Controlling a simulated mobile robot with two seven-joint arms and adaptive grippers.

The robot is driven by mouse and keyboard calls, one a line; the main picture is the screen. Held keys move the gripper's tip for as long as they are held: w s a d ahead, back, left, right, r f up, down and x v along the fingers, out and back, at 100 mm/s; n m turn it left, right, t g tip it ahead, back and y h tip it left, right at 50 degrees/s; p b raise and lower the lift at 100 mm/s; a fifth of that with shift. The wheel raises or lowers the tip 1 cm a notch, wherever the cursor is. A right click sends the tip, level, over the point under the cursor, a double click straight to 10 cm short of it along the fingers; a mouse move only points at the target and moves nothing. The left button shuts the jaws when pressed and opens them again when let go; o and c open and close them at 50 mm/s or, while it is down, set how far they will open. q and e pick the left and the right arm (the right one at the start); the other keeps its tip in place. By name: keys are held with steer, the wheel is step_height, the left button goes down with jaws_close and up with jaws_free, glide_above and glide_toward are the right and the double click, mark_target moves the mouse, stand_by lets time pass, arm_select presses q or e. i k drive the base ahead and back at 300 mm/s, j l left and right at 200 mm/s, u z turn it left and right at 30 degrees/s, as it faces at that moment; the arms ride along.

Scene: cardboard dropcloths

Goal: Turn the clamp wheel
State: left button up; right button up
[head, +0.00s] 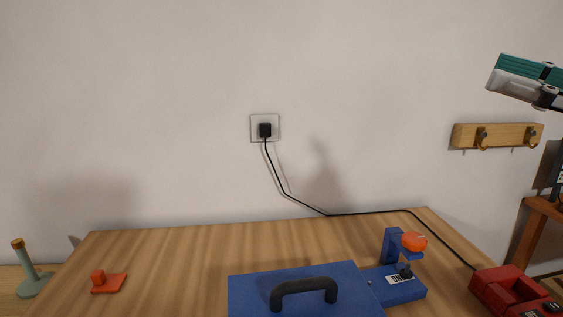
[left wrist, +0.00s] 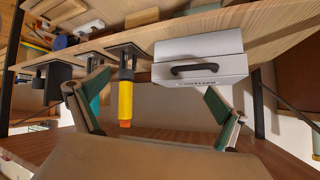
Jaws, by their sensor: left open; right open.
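The clamp is not in that view.
A blue case (head: 345,286) with a black handle lies left of the clamp. A red device (head: 505,288) is at right; a black cord (head: 375,213) runs behind. A red block (head: 108,283) is far left. Wrist view: white case (left wrist: 200,62), yellow tool (left wrist: 126,95). Mid-left tabletop is clear.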

mark_target(414, 241)
steer(key=k, duration=0.85)
